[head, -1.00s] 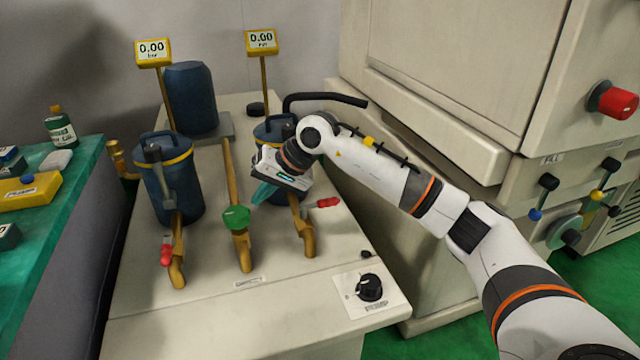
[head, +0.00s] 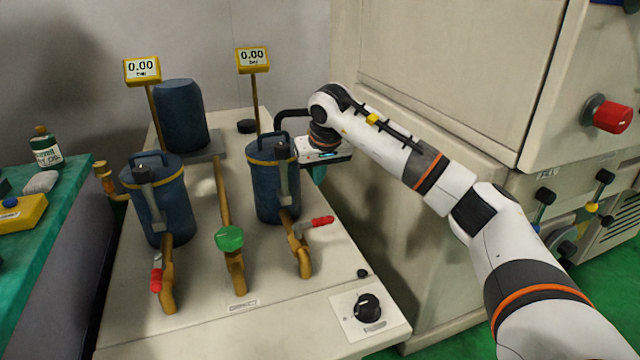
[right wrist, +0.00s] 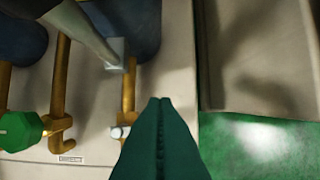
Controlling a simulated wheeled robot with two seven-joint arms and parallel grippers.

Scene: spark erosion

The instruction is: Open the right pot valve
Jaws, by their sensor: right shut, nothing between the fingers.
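The right pot (head: 277,195) is a blue lidded pot with a yellow band and a grey lever. Its brass outlet pipe (head: 302,262) carries the right pot valve, whose red handle (head: 321,222) points right, across the pipe. In the right wrist view the pipe (right wrist: 129,92) shows left of my fingers; the red handle is not visible there. My right gripper (head: 319,173) is to the right of the right pot, apart from the handle. Its green fingers (right wrist: 160,140) are shut and empty. My left gripper is not in view.
The left pot (head: 160,205) has a red handle (head: 156,274) pointing down along its pipe. A green knob (head: 229,238) sits on the middle pipe. A black dial (head: 367,307) is at the front right. The large beige machine (head: 430,130) stands close on the right.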

